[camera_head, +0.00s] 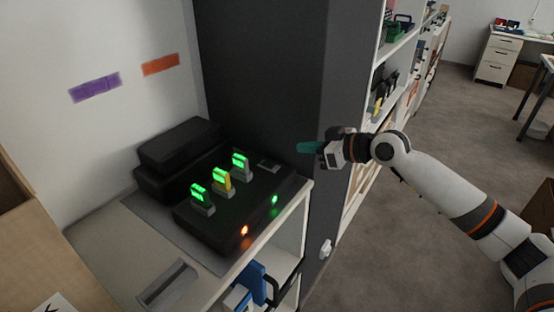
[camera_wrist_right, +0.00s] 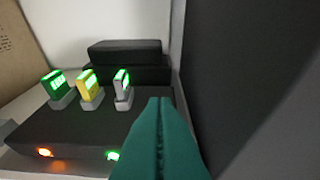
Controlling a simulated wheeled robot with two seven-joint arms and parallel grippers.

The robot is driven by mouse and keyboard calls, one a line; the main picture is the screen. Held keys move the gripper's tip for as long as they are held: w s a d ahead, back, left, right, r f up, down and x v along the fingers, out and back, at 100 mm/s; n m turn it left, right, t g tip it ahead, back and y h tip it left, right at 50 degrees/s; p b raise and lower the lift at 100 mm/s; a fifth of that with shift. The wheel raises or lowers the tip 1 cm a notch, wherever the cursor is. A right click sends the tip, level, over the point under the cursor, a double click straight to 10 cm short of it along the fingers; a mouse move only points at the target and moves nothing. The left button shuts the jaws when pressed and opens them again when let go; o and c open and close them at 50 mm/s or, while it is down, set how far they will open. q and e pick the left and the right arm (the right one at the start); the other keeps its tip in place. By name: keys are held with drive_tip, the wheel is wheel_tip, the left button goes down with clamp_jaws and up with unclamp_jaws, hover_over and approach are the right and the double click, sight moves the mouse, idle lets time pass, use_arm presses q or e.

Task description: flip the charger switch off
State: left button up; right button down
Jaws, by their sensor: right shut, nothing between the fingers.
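The black charger (camera_head: 220,228) sits on a grey mat on the white shelf top. It holds three upright units with lit green faces, one of them yellow-sided (camera_head: 222,181). Its front face has an orange light (camera_head: 244,231) and a green light (camera_head: 274,199); I cannot tell which part is the switch. My right gripper (camera_head: 303,147) is shut and empty, its teal fingers pointing left, above and beyond the charger's right end. In the right wrist view its fingers (camera_wrist_right: 160,105) cover part of the charger (camera_wrist_right: 75,130). My left gripper is not in view.
A tall dark panel (camera_head: 275,75) stands behind the charger, and its front edge bears a small white fitting (camera_head: 326,248). A black stepped box (camera_head: 180,145) lies behind the charger. A grey handle-like piece (camera_head: 167,285) lies in front. Shelves stand beyond the panel.

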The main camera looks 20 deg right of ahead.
drive_tip(key=p, duration=0.2)
hover_over(278, 169)
wheel_tip(278, 169, down, 3)
drive_tip(key=shift+a+f, duration=0.1)
wheel_tip(278, 169, down, 3)
drive_tip(key=shift+f+p, duration=0.2)
drive_tip(key=shift+p, duration=0.1)
drive_tip(key=shift+s+f, duration=0.1)
drive_tip(key=shift+f, duration=0.4)
